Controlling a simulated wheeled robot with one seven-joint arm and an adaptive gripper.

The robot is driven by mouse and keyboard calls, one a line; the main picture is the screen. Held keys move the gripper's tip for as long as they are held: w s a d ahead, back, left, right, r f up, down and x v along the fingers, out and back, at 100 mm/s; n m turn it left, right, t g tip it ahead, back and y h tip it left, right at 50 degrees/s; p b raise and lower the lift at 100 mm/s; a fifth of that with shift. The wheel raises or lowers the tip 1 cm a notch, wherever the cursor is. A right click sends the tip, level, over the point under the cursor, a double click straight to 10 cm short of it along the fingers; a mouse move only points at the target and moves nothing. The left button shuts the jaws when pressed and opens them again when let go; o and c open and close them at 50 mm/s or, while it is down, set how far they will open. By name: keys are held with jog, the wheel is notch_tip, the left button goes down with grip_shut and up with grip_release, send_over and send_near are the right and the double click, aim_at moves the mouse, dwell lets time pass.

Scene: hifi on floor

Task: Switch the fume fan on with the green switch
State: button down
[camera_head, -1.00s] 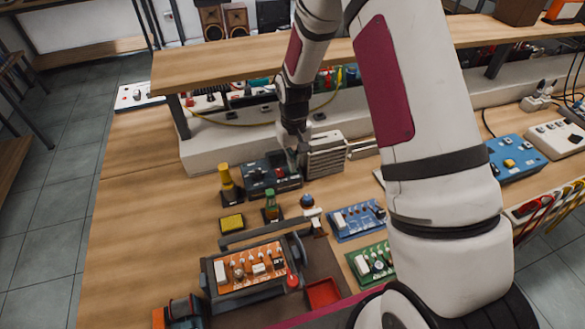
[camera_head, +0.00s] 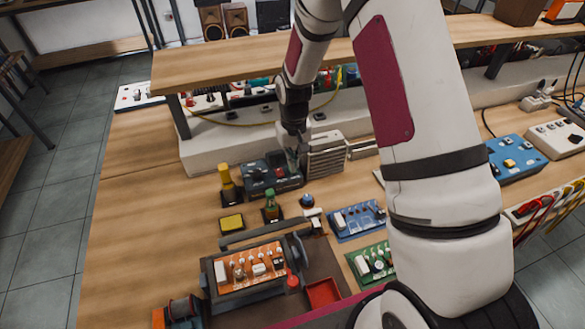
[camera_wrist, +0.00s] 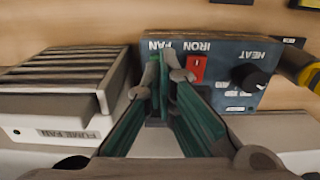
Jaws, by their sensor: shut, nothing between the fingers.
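The blue control box (camera_wrist: 230,55) shows in the wrist view with FAN, IRON and HEAT labels, a red switch (camera_wrist: 197,69) under IRON and a black knob (camera_wrist: 249,79) under HEAT. My gripper (camera_wrist: 161,62) is shut and empty, its fingertips at the box's FAN end. Whether the tips touch the box is unclear. The grey fume fan (camera_wrist: 60,95), labelled FUME FAN, stands left of the fingers. In the head view the box (camera_head: 262,181) and the slatted fan (camera_head: 327,156) flank my gripper (camera_head: 301,164).
A yellow sponge (camera_head: 232,222), an orange circuit board (camera_head: 250,267) and blue (camera_head: 357,221) and green boards lie nearer. A wooden shelf (camera_head: 240,62) overhangs behind. Bare bench lies at left.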

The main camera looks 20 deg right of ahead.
jog(key=shift+f+b, duration=0.3)
jog(key=shift+f, duration=0.75)
dwell(0.4)
jog(key=shift+r+p, duration=0.9)
jog(key=shift+r, duration=2.65)
jog(key=s+r+t, duration=0.1)
jog(key=s+r, duration=0.4)
jog(key=r, duration=0.6)
jog(key=s+r+t, duration=0.2)
jog(key=s+r, duration=0.3)
jog(key=r, duration=0.6)
jog(key=s+r+t, duration=0.1)
jog(key=s+r, duration=0.3)
jog(key=s, duration=0.5)
jog(key=s+r+t, duration=0.1)
jog(key=s+r, duration=0.3)
jog(key=s, duration=0.5)
jog(key=shift+s+r+t, duration=0.15)
jog(key=shift+r+t, duration=0.15)
